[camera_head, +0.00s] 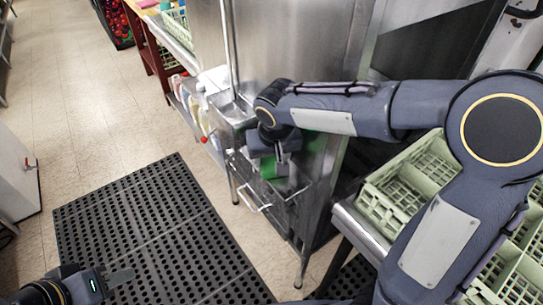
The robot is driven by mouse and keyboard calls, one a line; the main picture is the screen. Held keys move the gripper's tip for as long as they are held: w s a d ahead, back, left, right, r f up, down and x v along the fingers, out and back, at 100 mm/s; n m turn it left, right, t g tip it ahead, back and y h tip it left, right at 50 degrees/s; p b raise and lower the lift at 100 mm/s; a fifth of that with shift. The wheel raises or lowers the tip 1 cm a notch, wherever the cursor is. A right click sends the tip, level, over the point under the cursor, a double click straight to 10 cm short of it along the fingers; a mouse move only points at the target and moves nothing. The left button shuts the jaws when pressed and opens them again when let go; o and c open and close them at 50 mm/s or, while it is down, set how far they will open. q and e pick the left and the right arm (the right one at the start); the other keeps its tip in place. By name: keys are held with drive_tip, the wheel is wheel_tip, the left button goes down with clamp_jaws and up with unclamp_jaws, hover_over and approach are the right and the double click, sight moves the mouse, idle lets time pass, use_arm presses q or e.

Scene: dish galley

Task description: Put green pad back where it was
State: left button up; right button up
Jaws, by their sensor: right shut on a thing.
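The green pad (269,168) is at my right gripper (277,170), which is shut on it in front of the steel machine, above a wire rack. The gripper and wrist hide part of the pad. Another green patch (313,142) shows just right of the gripper; I cannot tell whether it is a separate thing. My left gripper (115,281) is low at the bottom left, over the black mat and away from the pad. Only part of its fingers shows, so its opening is unclear.
A steel machine (290,45) stands behind my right arm. A wire rack (270,200) is on its front. Pale green dish racks (400,190) sit on a steel counter at the right. Bottles (199,110) stand on a low shelf. A black rubber mat (150,230) covers open floor.

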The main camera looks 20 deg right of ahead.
drive_tip(key=shift+f, duration=0.1)
drive_tip(key=o, duration=0.9)
drive_tip(key=v, duration=1.2)
drive_tip(key=shift+p, duration=0.3)
